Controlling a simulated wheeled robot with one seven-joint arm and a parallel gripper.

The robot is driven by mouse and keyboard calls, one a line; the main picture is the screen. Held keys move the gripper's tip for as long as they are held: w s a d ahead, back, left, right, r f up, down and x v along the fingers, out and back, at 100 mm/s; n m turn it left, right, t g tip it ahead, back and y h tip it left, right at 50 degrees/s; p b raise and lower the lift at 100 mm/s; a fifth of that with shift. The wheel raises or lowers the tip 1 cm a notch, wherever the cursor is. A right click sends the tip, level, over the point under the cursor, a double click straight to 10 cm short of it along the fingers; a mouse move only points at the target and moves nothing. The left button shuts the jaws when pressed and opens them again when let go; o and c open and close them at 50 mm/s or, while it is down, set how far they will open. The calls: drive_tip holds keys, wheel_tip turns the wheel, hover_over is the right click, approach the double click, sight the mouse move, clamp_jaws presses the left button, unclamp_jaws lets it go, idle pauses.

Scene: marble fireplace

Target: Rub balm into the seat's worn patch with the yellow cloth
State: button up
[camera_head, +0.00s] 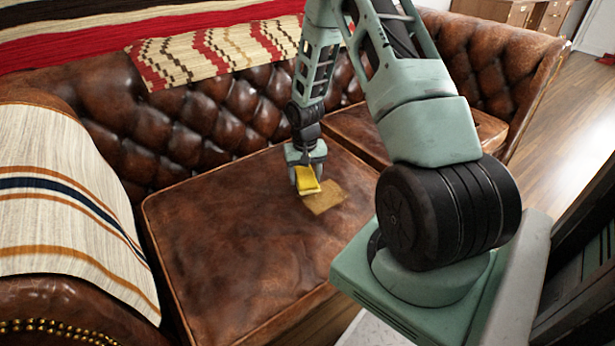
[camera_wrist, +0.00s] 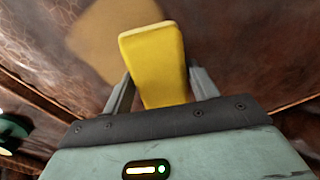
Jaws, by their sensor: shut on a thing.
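My gripper (camera_head: 305,181) is over the brown leather seat cushion (camera_head: 225,225) of the sofa, shut on the folded yellow cloth (camera_head: 307,180). In the wrist view the yellow cloth (camera_wrist: 152,62) stands out between the two fingers. The worn patch (camera_head: 325,198) is a lighter tan area on the cushion, just right of and below the cloth in the head view. In the wrist view the worn patch (camera_wrist: 100,38) lies beyond the cloth to the upper left, partly hidden by it. Whether the cloth touches the leather I cannot tell. No balm container is visible.
The tufted sofa back (camera_head: 190,120) rises behind the cushion, with a patterned throw (camera_head: 205,55) over it. A striped blanket (camera_head: 65,190) covers the left armrest. A second seat cushion (camera_head: 355,130) lies to the right. The left part of the seat is clear.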

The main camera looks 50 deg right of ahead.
sight(305, 174)
drive_tip(key=shift+r+p, duration=2.15)
drive_tip(key=shift+r, duration=0.55)
